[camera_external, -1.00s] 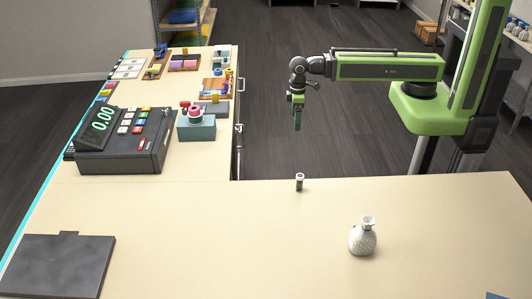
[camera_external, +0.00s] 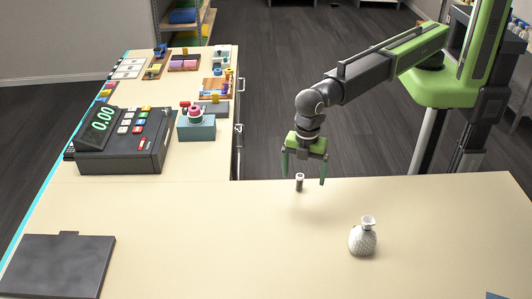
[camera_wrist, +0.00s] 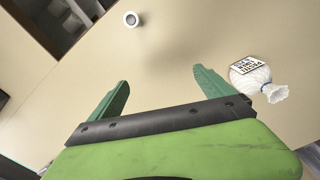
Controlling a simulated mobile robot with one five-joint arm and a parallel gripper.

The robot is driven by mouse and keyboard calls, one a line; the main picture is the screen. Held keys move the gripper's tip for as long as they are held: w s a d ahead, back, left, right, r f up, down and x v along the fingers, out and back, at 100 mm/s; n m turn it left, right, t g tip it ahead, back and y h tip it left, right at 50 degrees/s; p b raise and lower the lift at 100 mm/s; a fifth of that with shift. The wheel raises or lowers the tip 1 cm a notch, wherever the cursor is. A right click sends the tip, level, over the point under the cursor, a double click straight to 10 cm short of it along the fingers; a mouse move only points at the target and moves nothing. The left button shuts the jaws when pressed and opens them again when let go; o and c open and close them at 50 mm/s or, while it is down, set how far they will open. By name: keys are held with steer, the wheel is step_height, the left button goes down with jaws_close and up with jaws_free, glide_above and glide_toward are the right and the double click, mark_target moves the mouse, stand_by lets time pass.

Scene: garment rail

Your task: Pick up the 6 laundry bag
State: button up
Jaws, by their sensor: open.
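The laundry bag (camera_external: 362,238) is a small white textured sack with a tied neck, standing upright on the near counter, right of centre. In the wrist view the bag (camera_wrist: 250,77) lies at the right, with a black-and-white printed label on it. I cannot read a clear 6 on it. My gripper (camera_external: 304,181) is open and empty above the far edge of the counter, left of and behind the bag. In the wrist view my gripper (camera_wrist: 160,85) shows its two green fingers spread wide, with the bag outside them.
A small grey cylinder with a white top (camera_external: 300,182) stands on the counter close to my fingers. A cash register (camera_external: 122,140) and a teal box (camera_external: 196,128) stand at the left. A dark flat panel (camera_external: 58,266) lies at the near left. The counter around the bag is clear.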

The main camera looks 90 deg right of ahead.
steer(key=s+a+r+n+p, duration=0.2)
steer(key=s+a+r, duration=0.2)
steer(key=s+a, duration=0.4)
steer(key=r+n+p, duration=0.2)
glide_above(369, 225)
steer(key=s+d, duration=0.1)
steer(key=d, duration=0.1)
steer(key=f+b, duration=1.2)
steer(key=shift+a+f+b, duration=0.2)
steer(key=shift+f+b, duration=0.1)
steer(key=shift+b, duration=0.1)
steer(key=f+b, duration=0.1)
steer(key=f, duration=0.1)
steer(key=f+b, duration=0.1)
steer(key=b, duration=0.1)
steer(key=w+f+b, duration=0.1)
steer(key=f+b, duration=0.1)
steer(key=shift+a+f, duration=0.2)
steer(key=shift+f, duration=0.1)
steer(key=shift+r, duration=0.2)
steer(key=c, duration=1.7)
